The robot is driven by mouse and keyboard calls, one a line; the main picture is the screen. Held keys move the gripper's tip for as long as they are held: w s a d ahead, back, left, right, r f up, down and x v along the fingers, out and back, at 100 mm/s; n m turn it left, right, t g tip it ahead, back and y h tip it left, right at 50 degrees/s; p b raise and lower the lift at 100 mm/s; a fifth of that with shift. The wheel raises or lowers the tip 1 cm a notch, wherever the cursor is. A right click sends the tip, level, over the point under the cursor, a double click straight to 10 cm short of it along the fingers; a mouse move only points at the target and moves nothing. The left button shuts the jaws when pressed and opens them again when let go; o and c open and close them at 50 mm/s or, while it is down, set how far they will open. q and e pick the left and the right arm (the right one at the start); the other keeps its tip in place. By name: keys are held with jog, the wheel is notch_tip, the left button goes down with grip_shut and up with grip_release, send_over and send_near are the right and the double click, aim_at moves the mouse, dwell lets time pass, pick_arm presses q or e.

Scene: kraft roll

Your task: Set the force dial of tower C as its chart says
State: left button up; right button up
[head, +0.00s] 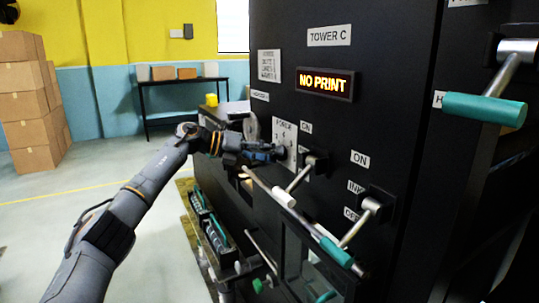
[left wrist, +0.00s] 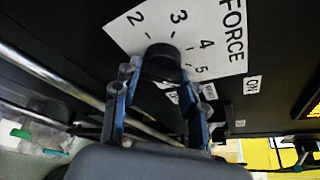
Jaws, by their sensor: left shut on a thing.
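The black panel of tower C (head: 330,120) carries a label, TOWER C (head: 329,36). A small white chart (head: 269,66) is on the panel at upper left; its text is too small to read. My left gripper (head: 281,153) is at the white FORCE plate (head: 284,129). In the left wrist view the left gripper (left wrist: 163,80) has its fingers around the black force dial (left wrist: 162,58), shut on it. Numbers 2, 3, 4 and 5 show around the dial on the FORCE plate (left wrist: 190,35). Its pointer cannot be made out. My right gripper is not in view.
A lit display (head: 325,83) reads NO PRINT. Right of the gripper, levers with a white grip (head: 284,196) and a green grip (head: 337,252) stick out. A large teal handle (head: 486,109) juts out at right. Cartons (head: 27,100) are stacked at far left; floor there is open.

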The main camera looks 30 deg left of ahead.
pick_arm(q)
jog(key=shift+f, duration=0.2)
jog(key=o, duration=1.1)
jog(key=shift+o, duration=0.2)
jog(key=shift+r, duration=0.1)
jog(key=v, duration=1.2)
